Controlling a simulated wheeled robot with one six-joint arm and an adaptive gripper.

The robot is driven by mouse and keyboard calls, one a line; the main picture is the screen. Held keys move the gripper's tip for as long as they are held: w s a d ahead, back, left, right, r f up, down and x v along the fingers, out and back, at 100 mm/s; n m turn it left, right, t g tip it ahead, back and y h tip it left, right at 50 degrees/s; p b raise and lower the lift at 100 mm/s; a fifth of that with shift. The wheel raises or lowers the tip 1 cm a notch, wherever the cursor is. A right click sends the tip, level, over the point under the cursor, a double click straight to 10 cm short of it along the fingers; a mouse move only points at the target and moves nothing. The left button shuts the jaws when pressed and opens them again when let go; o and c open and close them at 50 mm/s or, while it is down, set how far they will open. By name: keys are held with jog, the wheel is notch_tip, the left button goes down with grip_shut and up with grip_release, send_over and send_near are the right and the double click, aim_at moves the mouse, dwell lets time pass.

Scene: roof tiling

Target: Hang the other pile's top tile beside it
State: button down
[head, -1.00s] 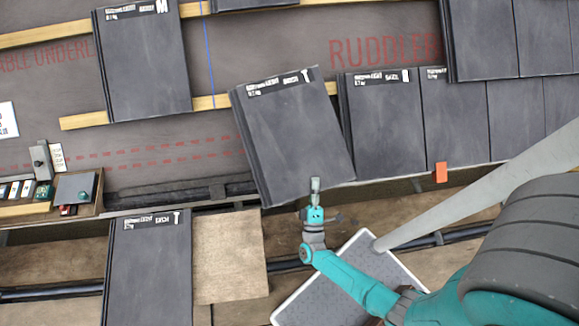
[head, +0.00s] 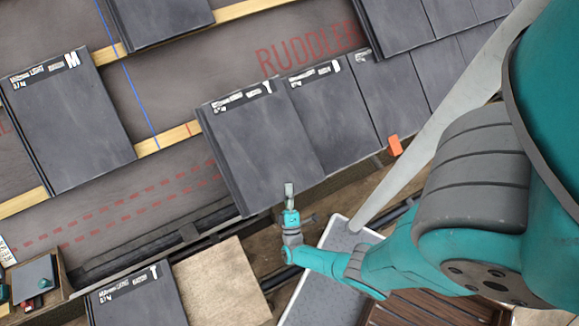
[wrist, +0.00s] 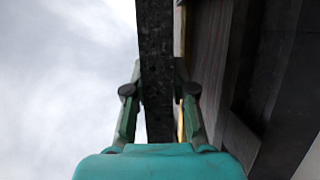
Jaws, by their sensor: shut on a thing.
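My gripper (head: 290,194) is shut on the lower edge of a dark grey tile (head: 262,145) with a white label strip marked T along its top. In the wrist view the held tile (wrist: 157,60) is edge-on between the two fingers. In the head view it lies over the batten line, roughly parallel to the neighbouring tile (head: 338,120) and close against or overlapping its left edge. Whether it rests on the batten is hidden. Another T-labelled tile (head: 133,300) lies at the bottom left.
A tile marked M (head: 75,125) lies on the left. Wooden battens (head: 168,138) cross the grey underlay, with a blue line (head: 135,95). An orange marker (head: 394,145) sits at the row's lower edge. A small tool box (head: 38,285) stands at lower left.

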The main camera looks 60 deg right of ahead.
jog(key=shift+w+d+f, duration=0.25)
jog(key=shift+w+f, duration=0.15)
jog(key=shift+f, duration=0.2)
jog(key=shift+w+d+f, duration=0.2)
jog(key=shift+w+f, duration=0.15)
jog(key=shift+f, duration=0.25)
jog(key=shift+d+f, duration=0.1)
dwell(0.9)
jog(key=shift+f, duration=0.1)
dwell(1.6)
jog(key=c, duration=0.9)
grip_release()
jog(key=shift+s, duration=0.1)
jog(key=shift+f, duration=0.1)
jog(key=shift+s, duration=0.1)
